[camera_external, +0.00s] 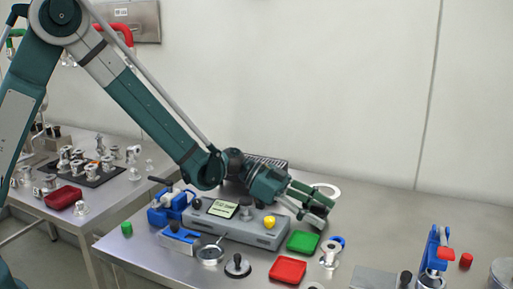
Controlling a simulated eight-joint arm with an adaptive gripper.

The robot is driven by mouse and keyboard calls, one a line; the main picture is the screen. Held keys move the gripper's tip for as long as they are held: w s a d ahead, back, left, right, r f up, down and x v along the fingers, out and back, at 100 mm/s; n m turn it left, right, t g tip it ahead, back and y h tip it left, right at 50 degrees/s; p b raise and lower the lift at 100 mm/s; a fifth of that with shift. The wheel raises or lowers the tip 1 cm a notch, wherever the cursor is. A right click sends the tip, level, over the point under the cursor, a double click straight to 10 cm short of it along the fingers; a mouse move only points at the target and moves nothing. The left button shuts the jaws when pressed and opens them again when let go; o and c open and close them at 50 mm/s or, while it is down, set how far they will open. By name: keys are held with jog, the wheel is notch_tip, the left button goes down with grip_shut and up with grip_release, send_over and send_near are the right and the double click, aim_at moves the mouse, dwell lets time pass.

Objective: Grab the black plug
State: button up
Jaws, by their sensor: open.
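My gripper (314,215) is open above the steel table, over the back right end of a grey console. I see nothing between its fingers. Several small black pieces could be the black plug, and I cannot tell which one it is. A black-knobbed round piece (238,265) stands at the table's front, left of the red tray. A small black-topped piece (405,278) stands at the lower right. A black knob (197,204) sits on the left of the console. My gripper is apart from all three.
The grey console (252,232) carries a display and a yellow knob (270,222). A green tray (303,242), a red tray (288,270) and a metal flanged fitting (330,254) stand close by. Blue clamps are at left (168,207) and right (434,257). The table's back right is clear.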

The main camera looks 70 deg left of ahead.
aim_at(320, 205)
jog(key=c, duration=1)
jog(key=shift+r+p, duration=1.25)
jog(key=shift+r, duration=3.75)
